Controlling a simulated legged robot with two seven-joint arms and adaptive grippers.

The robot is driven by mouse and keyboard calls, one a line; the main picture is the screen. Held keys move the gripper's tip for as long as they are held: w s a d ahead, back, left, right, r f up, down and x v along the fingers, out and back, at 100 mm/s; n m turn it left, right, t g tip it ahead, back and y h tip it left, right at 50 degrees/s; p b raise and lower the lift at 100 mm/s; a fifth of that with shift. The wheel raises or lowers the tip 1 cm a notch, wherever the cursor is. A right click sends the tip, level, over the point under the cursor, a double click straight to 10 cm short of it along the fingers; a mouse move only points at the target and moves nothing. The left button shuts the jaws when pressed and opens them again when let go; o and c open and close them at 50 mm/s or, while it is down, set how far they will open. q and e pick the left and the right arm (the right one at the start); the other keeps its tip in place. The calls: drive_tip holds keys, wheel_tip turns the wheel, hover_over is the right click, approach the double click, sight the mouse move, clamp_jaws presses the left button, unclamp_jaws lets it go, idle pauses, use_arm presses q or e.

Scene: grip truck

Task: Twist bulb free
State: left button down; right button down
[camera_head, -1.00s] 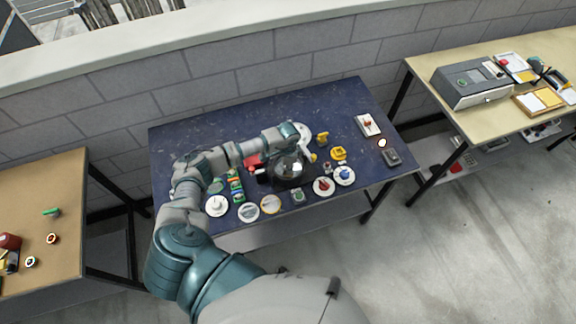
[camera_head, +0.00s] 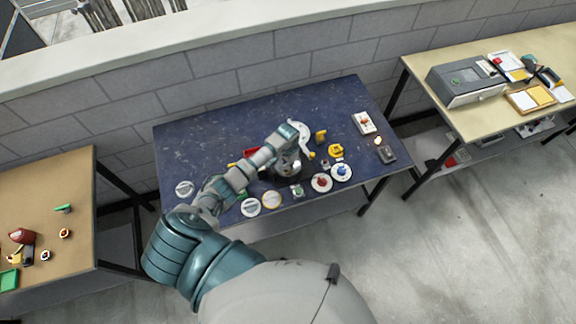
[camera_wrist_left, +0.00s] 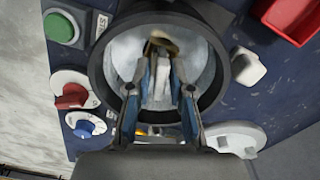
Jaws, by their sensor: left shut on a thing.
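The lamp housing (camera_wrist_left: 222,70) is a round black-rimmed bowl with a pale reflective inside, and fills the middle of the left wrist view. In the head view the lamp (camera_head: 287,170) is partly hidden under my left wrist. My left gripper (camera_wrist_left: 163,75) reaches into the bowl, with its blue-sided fingers shut on a pale piece between them, which I take for the bulb (camera_wrist_left: 160,88). A brass-coloured part (camera_wrist_left: 160,43) shows just past the fingertips. The fingers hide most of the bulb, and I cannot tell whether it is still seated. My right gripper is not in view.
Around the lamp on the dark blue table (camera_head: 225,142) are a green button (camera_wrist_left: 60,27), a red knob (camera_wrist_left: 73,96), a blue knob (camera_wrist_left: 84,128) and a red bin (camera_wrist_left: 292,18). The table's back left is clear. Other tables stand left and right.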

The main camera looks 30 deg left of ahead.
use_arm(q)
drive_tip(key=c, duration=1.1)
unclamp_jaws()
drive_tip(key=shift+r, duration=3.75)
